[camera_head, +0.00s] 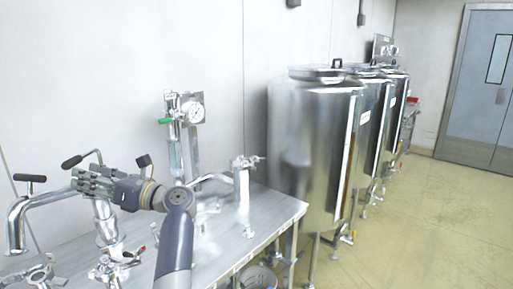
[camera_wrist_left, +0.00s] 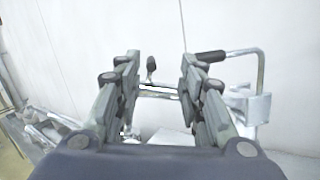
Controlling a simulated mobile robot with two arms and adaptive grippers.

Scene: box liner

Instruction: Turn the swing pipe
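The swing pipe (camera_head: 36,203) is a shiny curved metal pipe at the left of the head view. Its bent end hangs down at the far left, and it runs right toward an upright metal post (camera_head: 107,228). A black T-handle (camera_head: 30,178) stands on its bend. My left gripper (camera_head: 88,181) is over the pipe's right end and hides part of it. In the left wrist view its two fingers (camera_wrist_left: 158,92) are apart. A thin metal bar and a black-tipped handle (camera_wrist_left: 151,66) show in the gap beyond; contact cannot be told. My right gripper is not in view.
A bent rod with a black grip (camera_wrist_left: 210,57) is near the right finger. A gauge (camera_head: 194,112) and valve fittings stand on the metal table (camera_head: 262,222). Large steel tanks (camera_head: 312,150) stand to the right. The floor (camera_head: 440,220) at right is clear.

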